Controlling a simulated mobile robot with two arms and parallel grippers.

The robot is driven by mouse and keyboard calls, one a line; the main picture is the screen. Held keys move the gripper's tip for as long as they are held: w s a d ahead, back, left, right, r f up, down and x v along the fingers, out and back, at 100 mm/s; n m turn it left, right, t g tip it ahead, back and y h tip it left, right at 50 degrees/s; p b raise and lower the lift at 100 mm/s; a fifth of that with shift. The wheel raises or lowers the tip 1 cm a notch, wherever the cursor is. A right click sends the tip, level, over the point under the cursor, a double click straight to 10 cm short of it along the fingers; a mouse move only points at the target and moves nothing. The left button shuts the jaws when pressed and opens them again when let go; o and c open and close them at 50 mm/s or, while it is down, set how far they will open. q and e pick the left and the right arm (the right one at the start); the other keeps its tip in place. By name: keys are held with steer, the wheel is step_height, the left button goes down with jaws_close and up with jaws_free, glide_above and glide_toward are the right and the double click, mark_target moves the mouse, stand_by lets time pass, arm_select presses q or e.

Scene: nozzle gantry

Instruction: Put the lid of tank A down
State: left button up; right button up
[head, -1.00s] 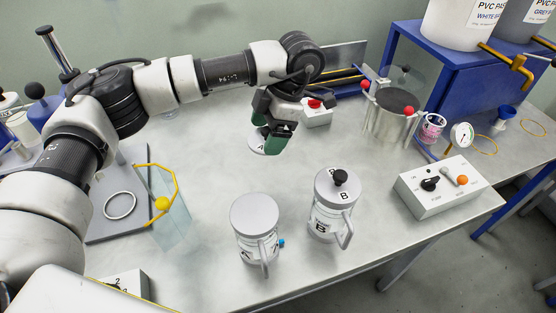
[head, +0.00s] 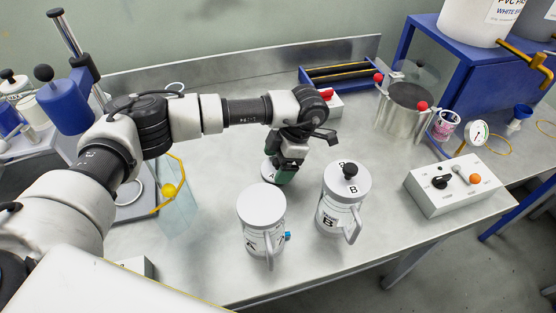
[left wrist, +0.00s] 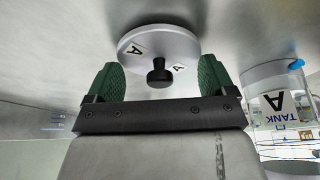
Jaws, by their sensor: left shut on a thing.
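The lid of tank A, a pale disc with a black knob and "A" labels, shows in the left wrist view (left wrist: 190,48) between my green fingers. My right gripper is not in view.
Tank B (head: 340,215), with its black-knobbed lid on, stands right of tank A. A switch box (head: 452,190) is farther right. A steel pot (head: 402,115) with red knobs stands behind. A clear panel with a yellow edge (head: 180,205) is left. Bare table lies between lid and pot.

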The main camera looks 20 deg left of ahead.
arm_select(q)
steer(key=shift+f, duration=0.35)
steer(key=o, duration=0.7)
steer(key=shift+o, duration=0.2)
steer(key=shift+r, duration=0.25)
steer(key=shift+w+d+r, duration=0.15)
steer(key=shift+r, duration=0.2)
steer(key=b+v, duration=0.2)
steer(key=v, duration=0.9)
steer(key=shift+r, duration=0.15)
